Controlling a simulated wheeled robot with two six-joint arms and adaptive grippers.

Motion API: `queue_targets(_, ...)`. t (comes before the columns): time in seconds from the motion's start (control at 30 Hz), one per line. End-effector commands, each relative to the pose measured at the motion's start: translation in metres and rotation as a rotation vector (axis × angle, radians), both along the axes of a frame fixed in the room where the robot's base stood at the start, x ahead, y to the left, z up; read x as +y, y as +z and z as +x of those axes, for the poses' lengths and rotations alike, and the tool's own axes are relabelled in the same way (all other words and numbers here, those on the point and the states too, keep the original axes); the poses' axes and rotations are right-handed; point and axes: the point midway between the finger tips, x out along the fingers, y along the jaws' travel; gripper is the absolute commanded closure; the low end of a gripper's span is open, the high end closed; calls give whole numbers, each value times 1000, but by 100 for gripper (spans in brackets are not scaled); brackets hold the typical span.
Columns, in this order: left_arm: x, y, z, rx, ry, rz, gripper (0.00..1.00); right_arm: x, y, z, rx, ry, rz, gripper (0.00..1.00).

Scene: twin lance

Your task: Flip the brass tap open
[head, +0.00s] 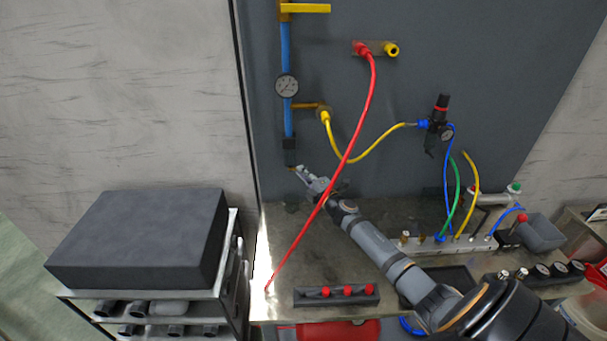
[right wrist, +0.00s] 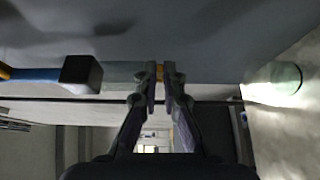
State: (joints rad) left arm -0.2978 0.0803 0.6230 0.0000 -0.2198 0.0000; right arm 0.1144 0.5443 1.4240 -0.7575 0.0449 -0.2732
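A small brass piece (head: 291,169) sits at the lower end of the vertical pipe on the grey panel; it looks like the brass tap. My right gripper (head: 301,171) is right beside it. In the right wrist view, brass (right wrist: 160,73) shows between and behind the fingertips of my right gripper (right wrist: 162,84), past the grey-green pipe section (right wrist: 121,75). The fingers are close together with a narrow gap. I cannot tell whether they touch or grip the brass. Most of the tap is hidden by the fingers. My left gripper is not in view.
A red hose (head: 346,166) crosses in front of my right arm. A yellow hose (head: 370,150) hangs right. A dark block (head: 140,240) stands left; a red-knobbed strip (head: 337,296) lies on the bench.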

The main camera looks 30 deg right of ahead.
Motion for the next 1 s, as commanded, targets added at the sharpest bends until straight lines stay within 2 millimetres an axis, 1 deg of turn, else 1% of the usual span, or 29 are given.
queue_targets(0.17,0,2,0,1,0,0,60,-2,0,0,2,13,-1,100)
queue_targets(0.33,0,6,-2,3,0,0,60,-9,1,4,1,131,-3,100)
queue_targets(0.53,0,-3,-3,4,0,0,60,-14,-2,8,-1,258,-3,100)
queue_targets(0.9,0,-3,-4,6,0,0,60,-13,-1,8,2,284,0,100)
queue_targets(0.93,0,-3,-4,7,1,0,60,-13,-1,8,2,284,0,89)
queue_targets(0.97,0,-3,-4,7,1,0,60,-13,-1,8,2,284,0,85)
queue_targets(1.0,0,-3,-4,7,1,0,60,-13,-1,8,2,284,0,83)
